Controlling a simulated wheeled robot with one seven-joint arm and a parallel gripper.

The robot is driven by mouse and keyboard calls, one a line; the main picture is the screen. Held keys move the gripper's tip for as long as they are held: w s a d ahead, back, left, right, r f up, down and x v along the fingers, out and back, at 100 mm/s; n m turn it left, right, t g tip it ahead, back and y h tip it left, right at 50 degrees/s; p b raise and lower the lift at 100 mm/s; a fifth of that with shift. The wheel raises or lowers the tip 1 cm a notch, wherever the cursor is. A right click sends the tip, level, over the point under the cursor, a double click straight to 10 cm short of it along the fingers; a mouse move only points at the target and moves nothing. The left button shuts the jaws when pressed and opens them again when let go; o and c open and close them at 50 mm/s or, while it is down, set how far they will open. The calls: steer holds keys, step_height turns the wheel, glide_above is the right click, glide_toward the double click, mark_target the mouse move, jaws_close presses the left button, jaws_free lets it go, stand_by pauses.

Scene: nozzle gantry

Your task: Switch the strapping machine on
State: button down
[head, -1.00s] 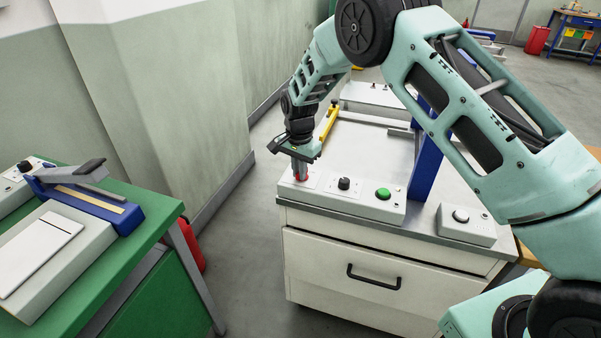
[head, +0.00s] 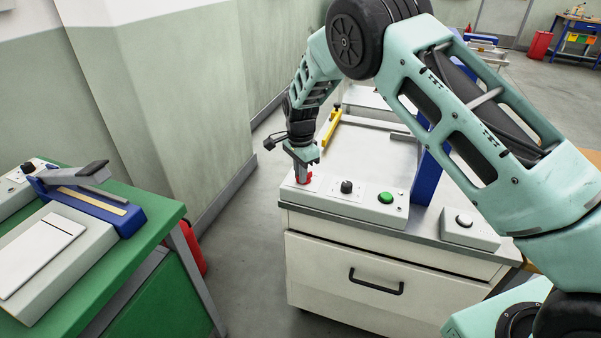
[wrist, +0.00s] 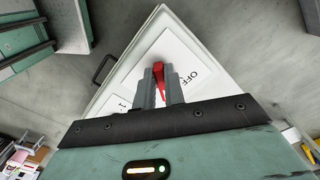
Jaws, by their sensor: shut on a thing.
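The strapping machine's long grey control panel (head: 330,196) sits along the front of a white cabinet. A red switch handle (wrist: 159,80) stands at the panel's left end; it also shows in the head view (head: 304,179). My gripper (wrist: 160,86) points down over it, with its two grey fingers shut on the red handle. In the wrist view a white label plate (wrist: 175,55) with the word OFF lies beneath the handle. The panel also carries a black knob (head: 347,187) and a green button (head: 385,197). The handle's lower part is partly hidden by the fingers.
A small box with a round button (head: 464,222) is right of the panel. A blue post (head: 428,172) and a yellow bar (head: 330,130) stand behind it. A green bench (head: 150,230) with a blue-armed device (head: 110,212) is at left, across open floor.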

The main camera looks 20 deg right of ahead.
steer(key=c, duration=1.5)
jaws_free()
steer(key=shift+r, duration=0.15)
step_height(320, 180, up, 17)
steer(key=shift+r+b, duration=0.1)
steer(key=shift+b, duration=1.1)
